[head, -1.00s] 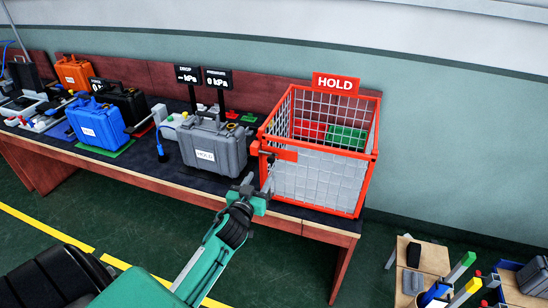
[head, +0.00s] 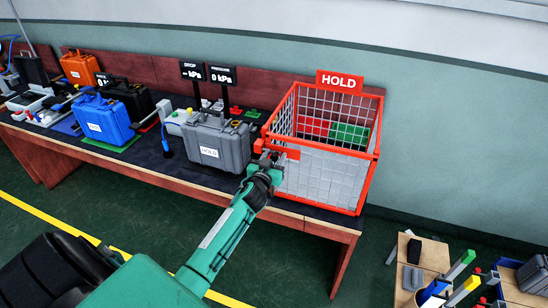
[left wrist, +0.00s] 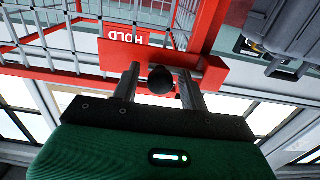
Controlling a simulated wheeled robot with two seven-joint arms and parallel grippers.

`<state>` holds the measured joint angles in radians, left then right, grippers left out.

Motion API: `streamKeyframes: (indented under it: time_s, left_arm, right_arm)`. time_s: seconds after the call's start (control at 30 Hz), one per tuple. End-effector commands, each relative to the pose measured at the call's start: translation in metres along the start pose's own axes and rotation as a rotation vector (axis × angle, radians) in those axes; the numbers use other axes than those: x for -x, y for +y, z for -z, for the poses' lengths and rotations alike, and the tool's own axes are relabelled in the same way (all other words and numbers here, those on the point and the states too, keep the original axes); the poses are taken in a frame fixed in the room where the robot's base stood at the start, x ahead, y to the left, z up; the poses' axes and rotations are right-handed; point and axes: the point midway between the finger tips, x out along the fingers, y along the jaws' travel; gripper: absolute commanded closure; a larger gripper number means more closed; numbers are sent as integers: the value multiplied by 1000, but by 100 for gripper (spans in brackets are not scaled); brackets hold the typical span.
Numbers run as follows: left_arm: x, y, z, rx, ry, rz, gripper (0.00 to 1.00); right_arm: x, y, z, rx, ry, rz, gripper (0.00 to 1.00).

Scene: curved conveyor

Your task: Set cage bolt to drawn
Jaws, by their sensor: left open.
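The red wire cage (head: 324,205) with a HOLD sign (head: 340,81) stands at the right end of the bench. Its red bolt plate (head: 293,154) is on the near left corner. In the left wrist view the plate (left wrist: 215,72) lies just beyond my fingers, with a dark round bolt knob (left wrist: 161,80) in front of it. My left gripper (head: 268,158) is at the bolt. In the left wrist view the gripper (left wrist: 160,69) is open, one finger on each side of the knob, with small gaps showing. My arm hides the knob in the head view. My right gripper is out of view.
A grey case (head: 220,146) labelled HOLD sits close left of the cage, near my gripper. A blue case (head: 101,120) stands further left. Red and green trays (head: 348,133) lie inside the cage. Wooden stands with tools (head: 432,256) are at the lower right.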

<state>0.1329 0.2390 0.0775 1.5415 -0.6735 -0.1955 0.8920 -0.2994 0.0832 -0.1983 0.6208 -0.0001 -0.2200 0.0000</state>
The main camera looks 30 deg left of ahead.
Motion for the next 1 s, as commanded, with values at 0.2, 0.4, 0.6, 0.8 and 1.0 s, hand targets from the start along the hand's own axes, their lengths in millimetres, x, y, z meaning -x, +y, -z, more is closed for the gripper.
streamKeyframes:
  time_s: [0.2,0.4,0.6,0.8,1.0]
  left_arm:
    - [0,0,0,0,0,0,78]
    - [0,0,0,0,0,0,100]
    - [0,17,-2,4,1,-1,100]
    - [0,38,-1,1,0,0,100]
    - [1,40,0,0,0,-2,100]
  right_arm:
    - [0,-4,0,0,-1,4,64]
    - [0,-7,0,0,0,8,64]
    - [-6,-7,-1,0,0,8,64]
    - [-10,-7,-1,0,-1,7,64]
    - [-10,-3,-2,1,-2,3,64]
